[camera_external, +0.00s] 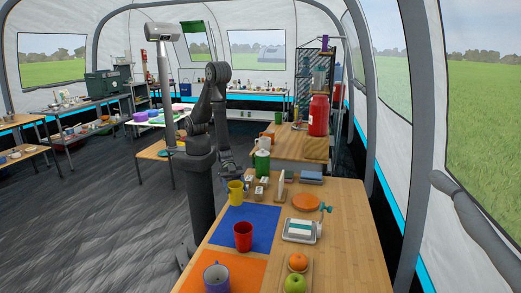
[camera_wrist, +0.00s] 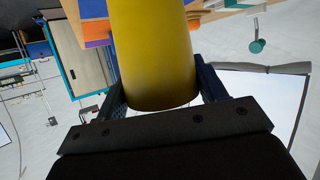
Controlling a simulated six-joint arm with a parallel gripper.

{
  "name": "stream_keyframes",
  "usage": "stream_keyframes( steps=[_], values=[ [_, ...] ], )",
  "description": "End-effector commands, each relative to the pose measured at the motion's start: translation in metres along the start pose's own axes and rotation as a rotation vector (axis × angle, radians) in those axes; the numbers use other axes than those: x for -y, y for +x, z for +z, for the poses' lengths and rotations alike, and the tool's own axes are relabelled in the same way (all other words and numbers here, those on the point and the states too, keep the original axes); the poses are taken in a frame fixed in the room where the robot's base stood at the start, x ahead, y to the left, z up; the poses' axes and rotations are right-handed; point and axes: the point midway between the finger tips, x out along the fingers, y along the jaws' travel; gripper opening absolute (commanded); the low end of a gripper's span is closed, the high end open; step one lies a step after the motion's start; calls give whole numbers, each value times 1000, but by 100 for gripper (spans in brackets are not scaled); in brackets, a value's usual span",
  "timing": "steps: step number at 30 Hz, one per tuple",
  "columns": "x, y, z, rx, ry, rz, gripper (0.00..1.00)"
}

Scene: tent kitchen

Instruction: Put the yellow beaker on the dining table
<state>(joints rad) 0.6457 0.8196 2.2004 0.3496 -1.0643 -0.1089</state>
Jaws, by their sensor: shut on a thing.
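The yellow beaker (camera_external: 235,192) is upright at the far left corner of the blue mat in the external view, directly below my gripper (camera_external: 231,176). In the wrist view the yellow beaker (camera_wrist: 153,50) fills the space between the two dark fingers of my gripper (camera_wrist: 163,88), which is shut on it. I cannot tell whether its base touches the surface. The near wooden table (camera_external: 345,212) carries a blue mat (camera_external: 262,222) and an orange mat (camera_external: 247,268). No label shows which table is the dining table.
An orange plate (camera_external: 306,202), a scale-like tray (camera_external: 299,230) and fruit (camera_external: 295,284) are to the right. Small boxes (camera_external: 260,187) stand just right of the beaker.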

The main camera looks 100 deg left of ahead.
Motion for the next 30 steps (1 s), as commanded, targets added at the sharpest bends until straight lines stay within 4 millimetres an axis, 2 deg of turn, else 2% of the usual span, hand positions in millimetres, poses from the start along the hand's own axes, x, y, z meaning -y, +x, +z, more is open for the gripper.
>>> stream_keyframes(
  steps=[12, 26, 27, 30],
  values=[
    [2, 14, 34, 2, 0, 1, 39],
    [2, 16, 40, 1, 0, 1, 39],
    [2, 17, 40, 0, 0, 1, 67],
    [2, 17, 40, 0, 1, 1, 86]
  ],
)
